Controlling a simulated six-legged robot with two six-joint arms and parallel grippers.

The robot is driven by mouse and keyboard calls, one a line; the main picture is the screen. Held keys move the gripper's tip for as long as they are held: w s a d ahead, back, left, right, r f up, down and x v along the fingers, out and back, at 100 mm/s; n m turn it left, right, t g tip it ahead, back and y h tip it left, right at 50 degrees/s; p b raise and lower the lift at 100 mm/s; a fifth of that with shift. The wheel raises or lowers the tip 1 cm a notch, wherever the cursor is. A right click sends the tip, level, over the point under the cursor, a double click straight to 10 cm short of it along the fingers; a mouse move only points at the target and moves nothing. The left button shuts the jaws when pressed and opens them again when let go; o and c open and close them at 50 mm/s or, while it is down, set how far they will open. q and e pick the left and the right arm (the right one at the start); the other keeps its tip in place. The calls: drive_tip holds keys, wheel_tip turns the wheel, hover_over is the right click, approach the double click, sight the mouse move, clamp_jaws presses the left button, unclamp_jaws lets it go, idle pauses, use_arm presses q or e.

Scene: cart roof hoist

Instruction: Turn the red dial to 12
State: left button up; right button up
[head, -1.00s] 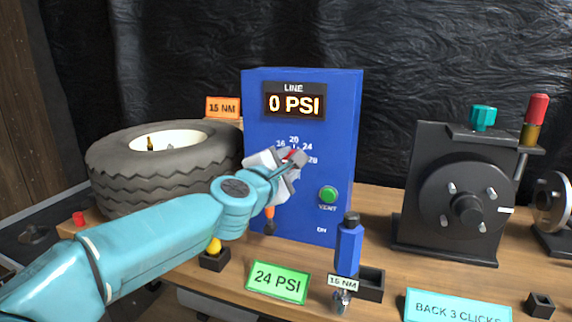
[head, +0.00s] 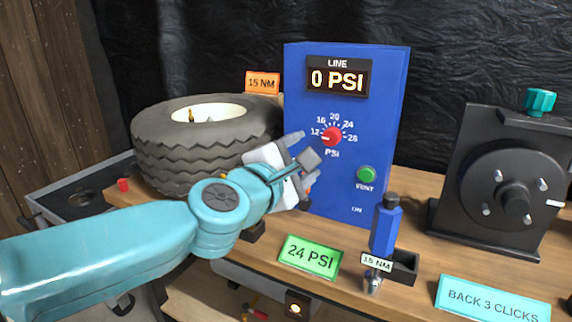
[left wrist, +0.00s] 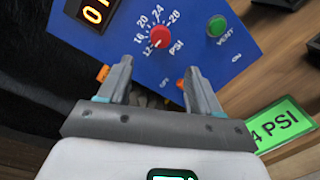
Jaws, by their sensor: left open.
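The red dial (head: 331,136) is on the front of the blue LINE panel (head: 345,190), inside a printed scale with 12, 16, 20, 24 and 28. Its white pointer mark faces left, at about the 12. The dial also shows in the left wrist view (left wrist: 160,37), beyond the fingertips. The display (head: 338,78) reads 0 PSI. My left gripper (head: 306,153) is open and empty, apart from the dial and a little below and left of it in the head view. In the left wrist view its two fingers (left wrist: 158,75) stand apart with nothing between them. My right gripper is not in view.
A green VENT button (head: 366,174) is right of and below the dial. A tire (head: 205,150) lies left of the panel. A blue tool (head: 385,225), a 24 PSI card (head: 310,257) and a BACK 3 CLICKS card (head: 492,303) are in front. A black wheel unit (head: 500,190) stands right.

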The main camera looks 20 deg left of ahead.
use_arm(q)
drive_tip(key=s, duration=0.3)
drive_tip(key=s+p, duration=0.1)
drive_tip(key=s, duration=0.1)
drive_tip(key=shift+a+r, duration=0.1)
drive_tip(key=shift+a, duration=0.15)
drive_tip(key=shift+s, duration=0.1)
